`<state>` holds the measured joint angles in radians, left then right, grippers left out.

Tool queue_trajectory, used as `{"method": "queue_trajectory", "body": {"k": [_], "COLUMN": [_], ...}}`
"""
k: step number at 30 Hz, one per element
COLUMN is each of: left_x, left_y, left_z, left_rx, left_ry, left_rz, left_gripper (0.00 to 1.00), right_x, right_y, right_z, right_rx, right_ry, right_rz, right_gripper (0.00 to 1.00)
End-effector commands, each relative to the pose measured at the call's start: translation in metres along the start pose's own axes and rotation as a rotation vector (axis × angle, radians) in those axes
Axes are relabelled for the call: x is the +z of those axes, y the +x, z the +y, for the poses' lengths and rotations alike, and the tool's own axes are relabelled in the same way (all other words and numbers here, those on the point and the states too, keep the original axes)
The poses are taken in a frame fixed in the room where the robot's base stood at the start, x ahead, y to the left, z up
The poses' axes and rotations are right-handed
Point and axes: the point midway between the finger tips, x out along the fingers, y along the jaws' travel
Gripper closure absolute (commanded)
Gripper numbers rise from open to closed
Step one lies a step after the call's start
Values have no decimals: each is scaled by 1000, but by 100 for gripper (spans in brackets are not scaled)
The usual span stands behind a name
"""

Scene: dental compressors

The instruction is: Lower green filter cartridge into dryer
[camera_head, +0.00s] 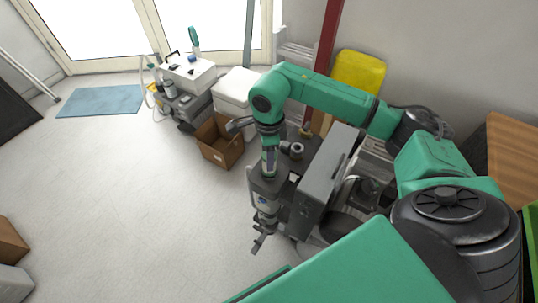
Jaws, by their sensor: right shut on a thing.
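My right arm comes in from the right and bends down in the middle. Its gripper (258,244) points down beside the front of a grey cabinet unit (324,180). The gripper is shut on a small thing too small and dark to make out. I cannot pick out a green filter cartridge with certainty. The grey unit has a short cylindrical fitting (296,150) on its left side. I cannot tell which part is the dryer, as my arm hides some of it. My left gripper is out of view.
An open cardboard box (220,142) stands on the floor left of the unit, with a white container (237,89) behind it. Equipment with a white top (188,76) stands by the glass doors. A blue mat (100,101) lies at far left. The floor at left centre is clear.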

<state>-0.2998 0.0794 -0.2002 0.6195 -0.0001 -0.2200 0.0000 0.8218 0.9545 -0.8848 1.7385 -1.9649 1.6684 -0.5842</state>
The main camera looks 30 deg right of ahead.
Motion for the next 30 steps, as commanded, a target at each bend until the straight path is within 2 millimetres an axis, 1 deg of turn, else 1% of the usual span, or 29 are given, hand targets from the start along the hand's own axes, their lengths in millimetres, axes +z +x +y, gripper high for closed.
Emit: {"method": "queue_trajectory", "body": {"k": [7, 30], "left_x": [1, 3], "left_y": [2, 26], "left_z": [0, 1], "left_rx": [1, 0], "left_ry": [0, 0], "left_rz": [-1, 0], "left_gripper": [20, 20], "right_x": [0, 0], "right_y": [2, 30], "right_z": [0, 0], "right_rx": [0, 0], "right_ry": [0, 0], "right_rz": [0, 0], "right_gripper": [100, 100]}}
